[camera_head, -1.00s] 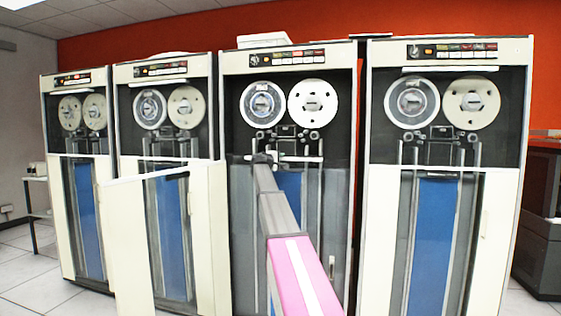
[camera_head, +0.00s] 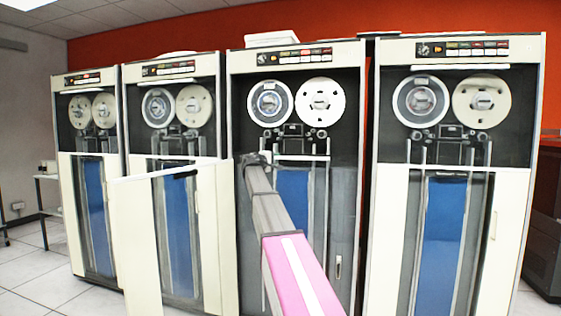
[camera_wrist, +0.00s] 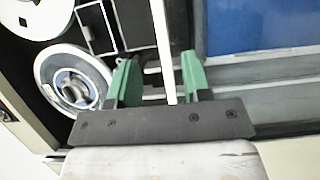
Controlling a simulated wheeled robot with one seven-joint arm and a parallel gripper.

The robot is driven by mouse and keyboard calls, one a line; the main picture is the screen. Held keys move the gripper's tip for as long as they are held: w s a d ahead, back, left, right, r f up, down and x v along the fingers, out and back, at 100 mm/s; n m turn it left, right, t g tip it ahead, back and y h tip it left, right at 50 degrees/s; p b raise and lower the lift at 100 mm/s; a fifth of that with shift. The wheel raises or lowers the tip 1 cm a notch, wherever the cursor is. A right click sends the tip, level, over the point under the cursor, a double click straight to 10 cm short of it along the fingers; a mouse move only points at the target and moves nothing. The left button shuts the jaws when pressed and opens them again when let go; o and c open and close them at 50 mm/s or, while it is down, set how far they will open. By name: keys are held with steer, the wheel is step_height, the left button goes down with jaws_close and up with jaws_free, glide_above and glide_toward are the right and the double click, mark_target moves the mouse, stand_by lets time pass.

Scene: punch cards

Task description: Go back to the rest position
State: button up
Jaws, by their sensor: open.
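My gripper shows in the wrist view (camera_wrist: 160,76) with its two green fingers apart. A thin white bar (camera_wrist: 162,45) runs up the picture between the fingers; I cannot tell how far behind them it lies. In the head view my arm reaches forward to the third tape cabinet (camera_head: 340,225) from the left. Its far end is near that cabinet's left side, just under the tape reels (camera_head: 270,101). The fingers are too small to make out in the head view.
A cream door panel (camera_head: 140,235) stands swung out left of my arm, in front of the second cabinet (camera_head: 170,100). The fourth cabinet (camera_head: 390,230) stands on the right with its lower front closed.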

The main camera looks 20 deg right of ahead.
steer(key=shift+s+a, duration=0.1)
steer(key=shift+a, duration=0.1)
steer(key=s+a+f+m+g+y, duration=0.1)
steer(key=s+a+f+g+y, duration=0.15)
steer(key=s+f, duration=0.75)
steer(key=s+a+f+m+g+y, duration=0.1)
steer(key=s+a+f+y, duration=0.25)
steer(key=f, duration=1.25)
steer(key=s+a+f+m+g+y, duration=0.1)
steer(key=s+a+f+y, duration=0.1)
steer(key=s+f, duration=0.8)
steer(key=s+a+f+m+g+y, duration=0.1)
steer(key=s+a+f, duration=0.4)
steer(key=s+f, duration=0.6)
steer(key=s+a+f+m+g+y, duration=0.2)
steer(key=s+a+f+g+y, duration=0.2)
steer(key=s+f, duration=0.7)
steer(key=shift+s+a+f+m+y, duration=0.2)
steer(key=shift+s+a+m+y, duration=0.1)
steer(key=shift+s+a+y, duration=0.8)
steer(key=shift+a, duration=0.1)
